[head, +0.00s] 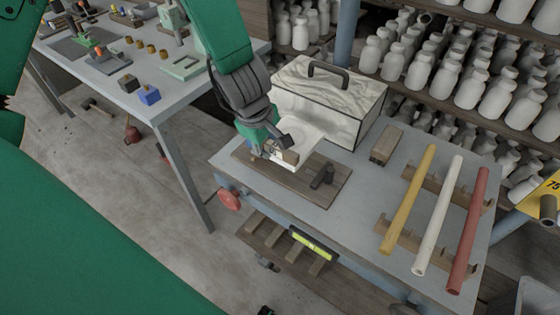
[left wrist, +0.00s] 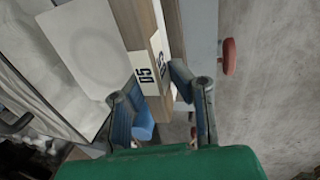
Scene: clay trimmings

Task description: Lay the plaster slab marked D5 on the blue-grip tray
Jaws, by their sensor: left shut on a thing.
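The plaster slab marked D5 (head: 302,139) is white with a faint round mark; in the left wrist view its pale face (left wrist: 88,45) fills the upper left. A wooden block with D5 labels (left wrist: 143,70) is at its edge, between the fingers of my left gripper (left wrist: 162,97). My left gripper (head: 275,144) is shut on this block. The slab is over a wooden tray (head: 335,192) on the grey table; I cannot tell whether they touch. A blue grip (head: 251,157) shows beside the gripper; a dark grip (head: 322,176) stands at the right. My right gripper is not in view.
A marbled box with a dark handle (head: 330,90) stands right behind the slab. A wooden block (head: 386,145) and yellow, white and red rods on racks (head: 432,205) lie to the right. A red knob (head: 229,199) sticks out at the table's front edge.

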